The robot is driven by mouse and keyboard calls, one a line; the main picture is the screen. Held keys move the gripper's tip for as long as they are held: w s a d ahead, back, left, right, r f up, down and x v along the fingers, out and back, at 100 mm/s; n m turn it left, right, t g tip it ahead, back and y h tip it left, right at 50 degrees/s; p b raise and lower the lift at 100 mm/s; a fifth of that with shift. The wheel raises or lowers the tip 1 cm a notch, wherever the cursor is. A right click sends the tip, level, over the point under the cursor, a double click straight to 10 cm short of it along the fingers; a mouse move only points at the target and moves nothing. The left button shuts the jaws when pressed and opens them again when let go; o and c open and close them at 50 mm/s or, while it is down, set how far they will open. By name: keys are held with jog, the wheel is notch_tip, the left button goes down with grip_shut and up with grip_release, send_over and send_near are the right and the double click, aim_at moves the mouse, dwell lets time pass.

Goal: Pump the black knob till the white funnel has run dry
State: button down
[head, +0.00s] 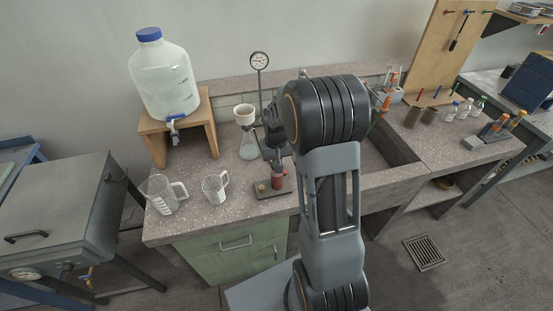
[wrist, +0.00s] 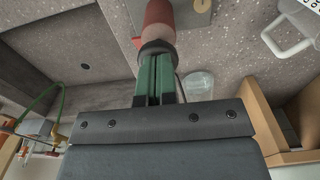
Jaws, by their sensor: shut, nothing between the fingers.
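The white funnel (head: 245,112) sits upright on top of a clear glass flask (head: 249,147) on the bench. Its inside is too small to tell whether liquid is in it. The hand pump has a red body (head: 277,180) on a flat base plate (head: 270,193), in front of the flask. My gripper (head: 276,159) points down above the pump, its green fingers together and empty. In the wrist view its fingertips (wrist: 157,60) are right at the black knob (wrist: 155,46); I cannot tell if they touch. The flask (wrist: 199,84) shows beside the fingers there; the funnel is hidden.
Two clear measuring jugs (head: 163,195) (head: 215,187) stand left of the pump. A large water jug (head: 162,80) sits on a wooden stand (head: 205,118) behind them. A round gauge (head: 259,61) rises behind the flask. A sink recess lies right of my arm.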

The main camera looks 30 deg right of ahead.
notch_tip(320, 180, down, 2)
jog(key=shift+b, duration=0.3)
jog(key=shift+s+r, duration=0.1)
jog(key=shift+s, duration=0.05)
jog(key=shift+r+p, duration=0.15)
jog(key=shift+p, duration=0.15)
notch_tip(320, 180, up, 14)
jog(key=p, duration=0.1)
jog(key=shift+a+r, duration=0.1)
dwell(1.1)
jog(key=s+a+r+n+t, duration=0.1)
jog(key=s+a, duration=0.3)
jog(key=s, duration=0.4)
jog(key=s+a+r+n+t, duration=0.1)
jog(key=s+a+r+t, duration=0.1)
jog(key=s+a, duration=0.3)
jog(key=s+t, duration=0.1)
jog(key=s, duration=0.1)
jog(key=shift+s+r, duration=0.4)
